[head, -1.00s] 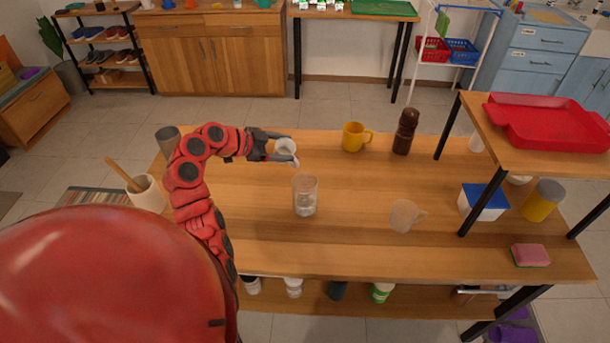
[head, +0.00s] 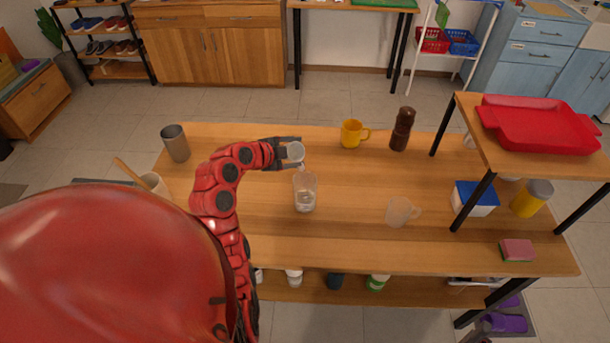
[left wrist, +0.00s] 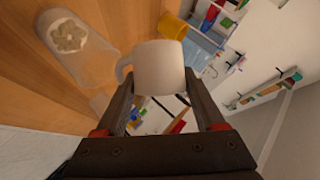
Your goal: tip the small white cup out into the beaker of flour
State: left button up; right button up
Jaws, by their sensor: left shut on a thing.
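The small white cup (head: 296,151) is held between the fingers of my left gripper (head: 288,153), above the far side of the clear beaker (head: 304,198). The cup looks tilted toward the beaker, and its contents cannot be made out. The beaker stands upright on the table with a pale layer at its bottom. In the left wrist view the white cup (left wrist: 158,68) sits between both fingers, its handle to the left. The beaker (left wrist: 92,62) is beside it at upper left, with pale lumpy matter in its base. My right gripper is out of view.
On the wooden table (head: 250,215) stand a yellow mug (head: 353,134), a brown grinder (head: 402,129), a clear mug (head: 401,212) and a grey tumbler (head: 175,143). A raised shelf with a red tray (head: 540,125) is at right. The table around the beaker is clear.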

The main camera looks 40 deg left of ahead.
aim_at(303, 169)
pick_arm(q)
jog(key=shift+r, duration=0.1)
jog(key=shift+d+r+m+y+p, duration=0.1)
jog(key=shift+m+y+p, duration=0.2)
jog(key=shift+p, duration=0.1)
jog(key=shift+d+r+m+t+y+p, duration=0.1)
jog(key=shift+m+t+y+p, duration=0.2)
jog(key=shift+m+y+p, duration=0.5)
dwell(0.5)
jog(key=shift+s+d+r+p, duration=0.1)
jog(key=shift+d+p, duration=0.15)
jog(key=shift+p, duration=0.85)
jog(key=shift+m+b, duration=0.3)
jog(key=shift+b, duration=0.2)
jog(key=shift+s+d+m+t+y+b, duration=0.15)
jog(key=shift+d+m+t+y+b, duration=0.35)
jog(key=shift+b, duration=1.1)
jog(key=shift+d+f+m+y+b, duration=0.3)
jog(key=shift+f+m+y+b, duration=0.3)
jog(key=shift+b, duration=1.75)
jog(key=shift+f, duration=0.1)
jog(key=shift+s+d+m+t+y+b, duration=0.15)
jog(key=shift+m+t+y+b, duration=0.3)
jog(key=shift+b, duration=0.9)
jog(key=shift+w+d+m+t+y+b, duration=0.1)
jog(key=shift+d+m+t+y+b, duration=0.3)
jog(key=shift+b, duration=0.9)
